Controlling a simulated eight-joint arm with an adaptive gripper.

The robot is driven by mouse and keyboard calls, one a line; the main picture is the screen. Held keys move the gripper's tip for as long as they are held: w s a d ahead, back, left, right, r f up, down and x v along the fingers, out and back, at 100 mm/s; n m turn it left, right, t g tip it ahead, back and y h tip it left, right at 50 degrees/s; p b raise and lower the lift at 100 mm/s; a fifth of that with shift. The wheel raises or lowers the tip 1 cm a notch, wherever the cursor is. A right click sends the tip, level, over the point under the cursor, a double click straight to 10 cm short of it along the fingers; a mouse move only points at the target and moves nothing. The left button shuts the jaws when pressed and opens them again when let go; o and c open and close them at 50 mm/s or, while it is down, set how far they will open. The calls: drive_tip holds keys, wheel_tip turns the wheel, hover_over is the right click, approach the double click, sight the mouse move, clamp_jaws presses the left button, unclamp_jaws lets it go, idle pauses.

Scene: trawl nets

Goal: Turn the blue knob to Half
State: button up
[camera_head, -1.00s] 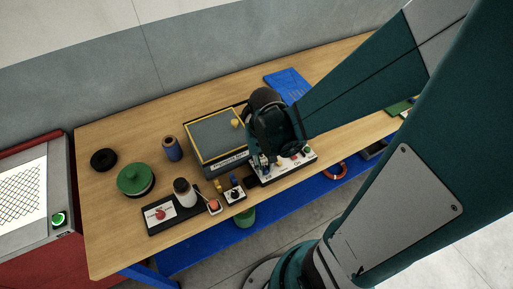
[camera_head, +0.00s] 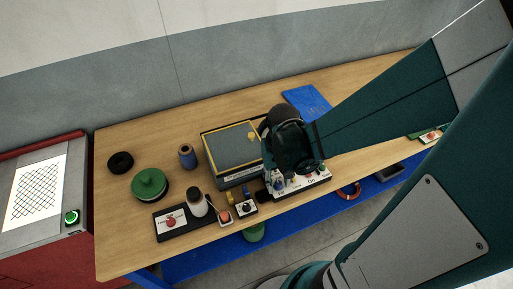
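A white-topped control panel (camera_head: 316,181) with a dark base sits near the front edge of the bench, under my gripper. Small knobs or fittings stand on it, too small to make out well. A bluish fitting (camera_head: 277,184) shows at its left part, but I cannot tell whether it is the blue knob. No knob pointer or Half mark can be read. My gripper (camera_head: 286,174) is dark and points down over the panel's left and middle part. Its fingers blend into the panel fittings, so I cannot tell whether they are open, shut or touching a knob.
A grey box with a yellow-edged lid (camera_head: 232,147) stands close left of my gripper. Further left are a small switch box (camera_head: 246,208), a white bottle (camera_head: 198,205), a green spool (camera_head: 150,184) and a blue spool (camera_head: 187,156). A blue mat (camera_head: 307,101) lies behind.

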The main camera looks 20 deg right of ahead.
sight(277, 182)
drive_tip(key=shift+m, duration=0.4)
drive_tip(key=shift+m+p, duration=0.45)
drive_tip(key=shift+m, duration=1.05)
drive_tip(key=m+p, duration=0.1)
drive_tip(key=m, duration=0.3)
drive_tip(key=shift+r+p, duration=0.9)
drive_tip(key=shift+r, duration=3.05)
drive_tip(key=shift+w+a+f+b, duration=0.15)
drive_tip(key=shift+w+f+b, duration=0.05)
drive_tip(key=shift+b, duration=0.45)
drive_tip(key=shift+w+a+f+n+t+b, duration=0.15)
drive_tip(key=shift+a+n+t+b, duration=1.2)
drive_tip(key=shift+b, duration=1.55)
drive_tip(key=shift+w+a+f+n+t+b, duration=0.1)
drive_tip(key=shift+w+a+n+t+b, duration=0.2)
drive_tip(key=shift+n+t+b, duration=1.4)
drive_tip(key=shift+w+a+f+n+t+b, duration=0.25)
drive_tip(key=shift+a+n+b, duration=0.65)
drive_tip(key=shift+n+b, duration=2.1)
drive_tip(key=b, duration=0.1)
drive_tip(key=m+b, duration=0.1)
drive_tip(key=b, duration=0.1)
drive_tip(key=shift+s+a+r+m, duration=0.15)
drive_tip(key=shift+s+r+m, duration=0.05)
drive_tip(key=shift+m, duration=0.05)
